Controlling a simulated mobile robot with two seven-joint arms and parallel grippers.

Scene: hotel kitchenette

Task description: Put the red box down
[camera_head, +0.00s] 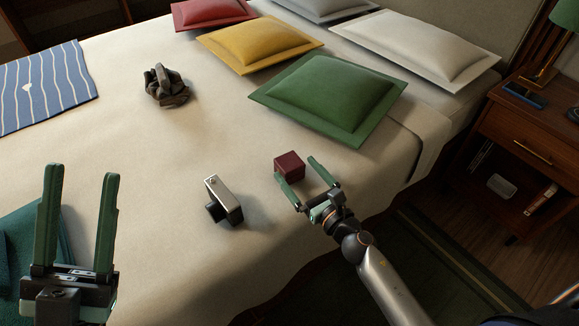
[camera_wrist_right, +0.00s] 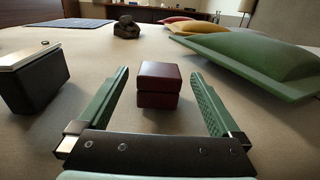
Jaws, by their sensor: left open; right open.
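The small dark red box (camera_head: 289,165) rests on the bed, left of the green pillow's near corner. My right gripper (camera_head: 300,178) is open around it, with one green finger on each side. In the right wrist view, the red box (camera_wrist_right: 158,85) sits upright on the cover between the two fingertips (camera_wrist_right: 158,82), with a visible gap on both sides. My left gripper (camera_head: 80,175) is open and empty over the near left of the bed, far from the box.
A black and silver object (camera_head: 226,200) stands on the bed left of the red box. Pillows, including a green one (camera_head: 330,95), lie behind. A dark crumpled object (camera_head: 165,87) and a blue striped cloth (camera_head: 45,85) lie farther left. A nightstand (camera_head: 530,140) stands right.

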